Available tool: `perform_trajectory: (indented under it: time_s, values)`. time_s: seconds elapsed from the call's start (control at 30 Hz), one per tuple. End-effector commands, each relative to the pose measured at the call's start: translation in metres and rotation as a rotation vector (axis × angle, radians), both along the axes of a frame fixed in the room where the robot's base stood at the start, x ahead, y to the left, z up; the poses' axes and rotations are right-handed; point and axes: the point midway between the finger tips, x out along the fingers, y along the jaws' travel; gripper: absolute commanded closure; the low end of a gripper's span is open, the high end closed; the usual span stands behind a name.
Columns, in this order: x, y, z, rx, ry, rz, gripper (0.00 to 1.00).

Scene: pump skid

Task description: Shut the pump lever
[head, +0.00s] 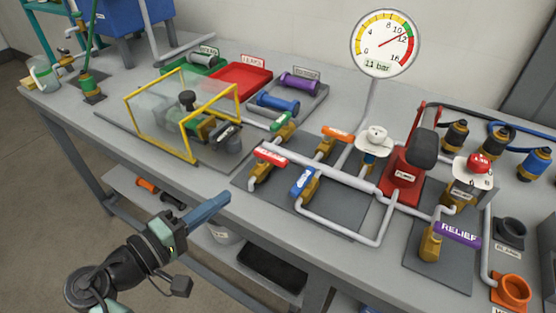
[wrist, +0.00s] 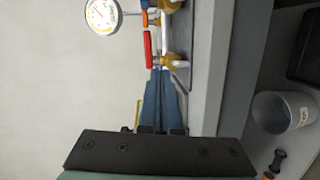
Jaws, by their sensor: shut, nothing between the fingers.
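Several lever valves stand on the bench. A red-handled valve (head: 270,157) is nearest my gripper, and its handle also shows in the wrist view (wrist: 148,48). Beside it are a blue handle (head: 303,181), an orange handle (head: 337,134) and a green handle (head: 280,122). A purple handle (head: 457,234) reads RELIEF. The other handle labels are too small to read surely, so I cannot tell which is the pump lever. My gripper (head: 224,198) is shut and empty, in front of the bench edge, apart from the valves. Its blue fingers (wrist: 160,80) point toward the red-handled valve.
A yellow-framed clear guard (head: 191,112) stands left of the valves. A pressure gauge (head: 384,43) reads about 11 bar. A grey bin (wrist: 284,111) is below the bench. The bench's front left strip is clear.

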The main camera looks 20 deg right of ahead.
Motion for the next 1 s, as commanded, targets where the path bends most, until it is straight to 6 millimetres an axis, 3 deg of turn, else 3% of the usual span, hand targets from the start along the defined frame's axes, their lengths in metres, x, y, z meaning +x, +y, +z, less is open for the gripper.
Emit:
perform_trajectory:
  time_s: [0.03,0.23,0.67,0.83,1.0]
  values:
    - [-0.006,0.001,0.008,-0.048,0.025,-0.022,1.0]
    - [-0.021,0.003,0.01,-0.15,0.064,-0.073,1.0]
    - [-0.021,0.0,0.009,-0.155,0.065,-0.077,1.0]
    - [-0.013,-0.019,0.01,-0.155,0.064,-0.081,1.0]
    - [0.001,-0.052,0.01,-0.155,0.065,-0.082,1.0]
